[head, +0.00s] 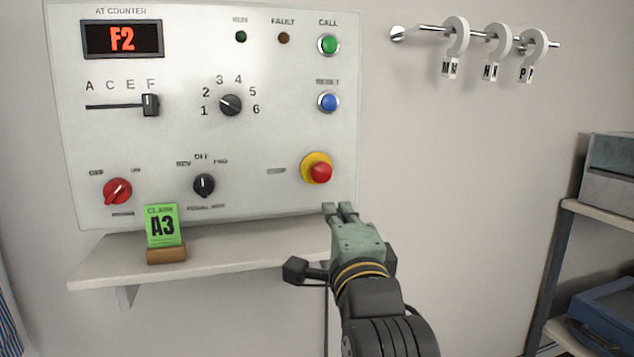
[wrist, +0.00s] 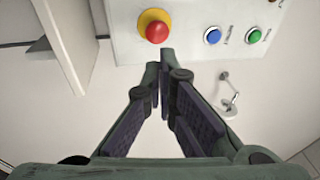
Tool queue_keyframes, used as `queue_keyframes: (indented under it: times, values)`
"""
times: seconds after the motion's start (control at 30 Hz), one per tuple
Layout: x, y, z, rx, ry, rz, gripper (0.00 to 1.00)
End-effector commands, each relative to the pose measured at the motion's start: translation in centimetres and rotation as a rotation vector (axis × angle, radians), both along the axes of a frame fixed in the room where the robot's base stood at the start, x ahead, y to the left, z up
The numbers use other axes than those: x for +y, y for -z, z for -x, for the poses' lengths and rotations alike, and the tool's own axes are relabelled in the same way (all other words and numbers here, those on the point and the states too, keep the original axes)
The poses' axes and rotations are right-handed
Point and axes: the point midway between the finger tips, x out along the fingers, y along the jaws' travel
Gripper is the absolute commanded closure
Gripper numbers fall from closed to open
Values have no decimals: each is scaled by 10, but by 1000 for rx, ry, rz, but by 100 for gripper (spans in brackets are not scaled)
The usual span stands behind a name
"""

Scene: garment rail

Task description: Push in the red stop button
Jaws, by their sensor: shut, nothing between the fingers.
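The red stop button (head: 320,173) sits on a round yellow base at the lower right of the white control panel (head: 260,130). In the wrist view the red stop button (wrist: 157,31) shows near the top, just beyond the fingertips. My gripper (head: 340,207) is shut and empty. In the head view its fingertips are just below the button, near the panel's lower edge, with a gap in the picture between them and the button. In the wrist view my gripper (wrist: 160,65) points toward the panel. How far the fingertips are from the panel is hard to tell.
Above the button are a blue button (head: 328,102) and a green button (head: 328,45). A shelf (head: 215,256) below the panel bears a green A3 card (head: 162,226). A rail (head: 425,30) with white tags is at upper right. Bare wall lies right of the panel.

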Motion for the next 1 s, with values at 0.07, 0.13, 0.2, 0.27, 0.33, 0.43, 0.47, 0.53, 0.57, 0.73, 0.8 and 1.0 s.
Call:
queue_keyframes:
  times: [0.07, 0.13, 0.2, 0.27, 0.33, 0.43, 0.47, 0.53, 0.57, 0.73, 0.8, 1.0]
  values:
    - [0, 0, 0, 0, -1, 1, 100]
    - [1, 0, 0, 0, -1, 1, 100]
    - [1, -1, -2, 2, -1, 1, 100]
    - [1, -3, -4, 3, -2, 2, 100]
    - [2, -5, -8, 4, -2, 2, 100]
    - [3, -8, -15, 5, -2, 1, 100]
    - [3, -9, -17, 6, -2, 1, 100]
    - [4, -10, -22, 7, -2, 2, 100]
    - [5, -10, -24, 6, -2, 2, 100]
    - [7, -13, -37, 5, -3, 2, 100]
    - [7, -14, -42, 5, -3, 2, 100]
    - [12, -13, -68, 3, -3, 2, 100]
